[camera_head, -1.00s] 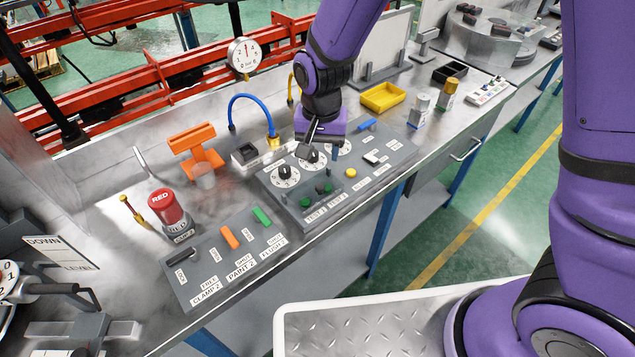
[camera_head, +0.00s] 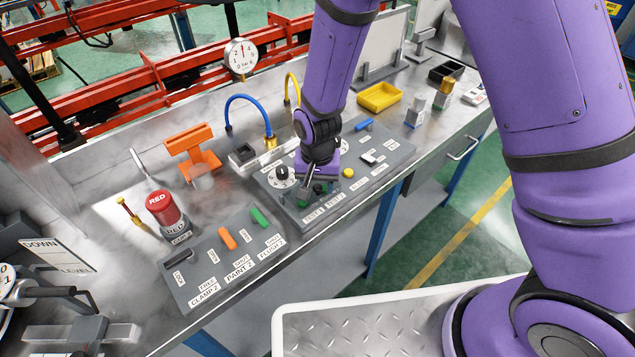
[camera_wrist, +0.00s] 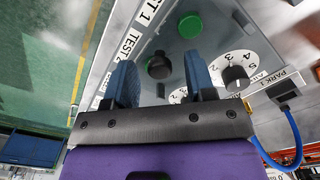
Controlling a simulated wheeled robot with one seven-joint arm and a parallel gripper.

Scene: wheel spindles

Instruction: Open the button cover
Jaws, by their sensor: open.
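The grey control panel (camera_head: 392,160) has dials, buttons and labels. In the wrist view a green button (camera_wrist: 190,27) shows near the TEST labels. Beside it is a dark round knob (camera_wrist: 159,65) with a green edge behind it, possibly the button cover's handle; I cannot make out a clear cover. My gripper (camera_head: 312,184) is low over the panel's front part, by the TEST labels, and hides much of the green buttons. In the wrist view its two blue fingers (camera_wrist: 160,72) are apart, either side of the dark knob in the picture. Contact cannot be told.
Numbered dials (camera_wrist: 237,75) lie close to the right finger. A yellow button (camera_head: 348,173) is right of my gripper. A second panel with orange (camera_head: 228,238) and green (camera_head: 260,216) switches is at left. Blue hose (camera_head: 250,98) and yellow bin (camera_head: 380,96) stand behind.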

